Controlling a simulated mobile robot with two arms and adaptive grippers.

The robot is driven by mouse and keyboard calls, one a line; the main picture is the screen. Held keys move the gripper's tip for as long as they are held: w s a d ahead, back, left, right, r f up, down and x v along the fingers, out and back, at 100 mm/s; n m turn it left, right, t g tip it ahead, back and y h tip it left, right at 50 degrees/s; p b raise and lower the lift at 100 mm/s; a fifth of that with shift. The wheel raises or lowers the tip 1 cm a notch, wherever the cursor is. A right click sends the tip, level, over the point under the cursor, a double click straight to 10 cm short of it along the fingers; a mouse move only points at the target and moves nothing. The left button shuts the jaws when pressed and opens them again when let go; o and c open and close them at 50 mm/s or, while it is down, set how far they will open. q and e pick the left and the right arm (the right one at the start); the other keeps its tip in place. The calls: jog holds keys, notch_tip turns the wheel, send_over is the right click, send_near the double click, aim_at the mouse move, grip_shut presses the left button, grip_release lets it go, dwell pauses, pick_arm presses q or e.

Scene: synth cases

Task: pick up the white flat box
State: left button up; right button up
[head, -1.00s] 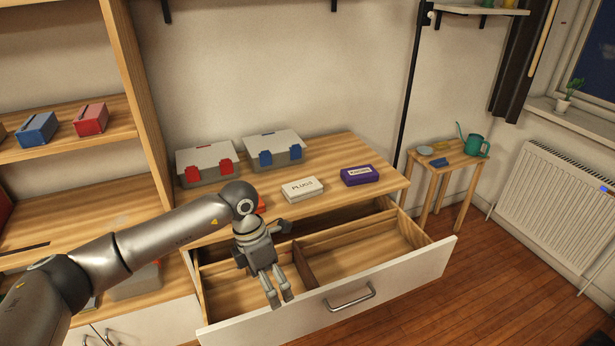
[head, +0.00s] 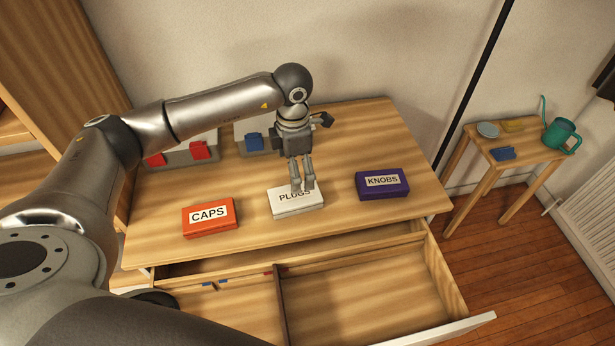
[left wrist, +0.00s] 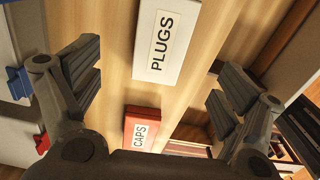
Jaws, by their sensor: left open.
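The white flat box (head: 297,203), labelled PLUGS, lies on the wooden table top between an orange box and a purple box. My left gripper (head: 302,187) is in front of it in the head view and covers part of its label. In the left wrist view the white box (left wrist: 165,45) is beyond the open fingers (left wrist: 160,88), at the top centre, with nothing between the fingertips touching it. The gripper is open and empty. The exact height of the fingertips over the box is hard to tell. My right gripper is not seen.
An orange CAPS box (head: 208,217) lies left of the white box and a purple KNOBS box (head: 382,183) right of it. Two grey cases with red (head: 199,150) and blue (head: 254,142) latches stand behind. An open drawer (head: 375,293) juts out below the table's front edge.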

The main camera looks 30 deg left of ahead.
pick_arm(q)
jog(key=p, duration=0.1)
send_over(295, 196)
notch_tip(295, 196, down, 4)
jog(key=shift+f, duration=0.4)
notch_tip(295, 196, down, 4)
jog(key=shift+w+f+p, duration=0.15)
jog(key=shift+f+p, duration=0.05)
jog(key=shift+p, duration=1)
jog(key=shift+a+f, duration=0.1)
jog(key=shift+f, duration=0.4)
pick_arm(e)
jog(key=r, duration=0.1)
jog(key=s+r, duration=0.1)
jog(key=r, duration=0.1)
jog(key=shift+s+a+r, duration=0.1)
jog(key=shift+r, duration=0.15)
pick_arm(q)
jog(key=c, duration=1.2)
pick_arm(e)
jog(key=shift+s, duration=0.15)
